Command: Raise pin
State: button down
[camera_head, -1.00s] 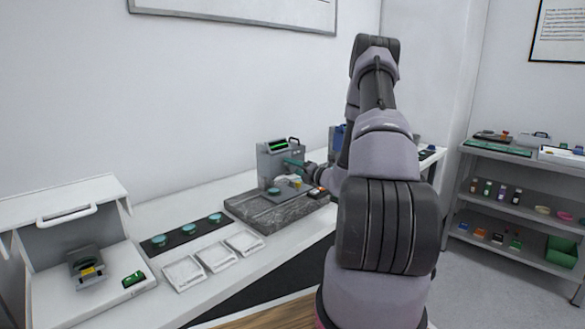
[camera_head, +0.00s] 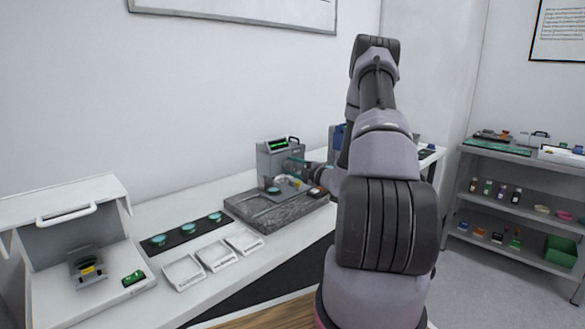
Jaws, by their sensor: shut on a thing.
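The interferometer (camera_head: 281,160) is a grey box with a green display, at the back of a dark granite slab (camera_head: 262,219) on the white bench. A small round teal-topped piece (camera_head: 273,191) sits on the slab in front of it. My gripper (camera_head: 299,164) is at the right front of the box, partly hidden by my arm, with a teal part at its tip. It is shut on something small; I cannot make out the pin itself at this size. A small yellow part (camera_head: 296,182) shows just below the gripper.
Several white trays (camera_head: 184,272) lie along the bench front. A black strip (camera_head: 176,238) with teal-topped discs lies behind them. An open white cabinet (camera_head: 62,215) stands at left, a grey shelf unit (camera_head: 510,182) at right.

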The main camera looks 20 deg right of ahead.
jog(key=shift+f+m, duration=0.1)
jog(key=shift+m, duration=0.2)
jog(key=shift+c, duration=1.6)
grip_release()
jog(key=v, duration=1.1)
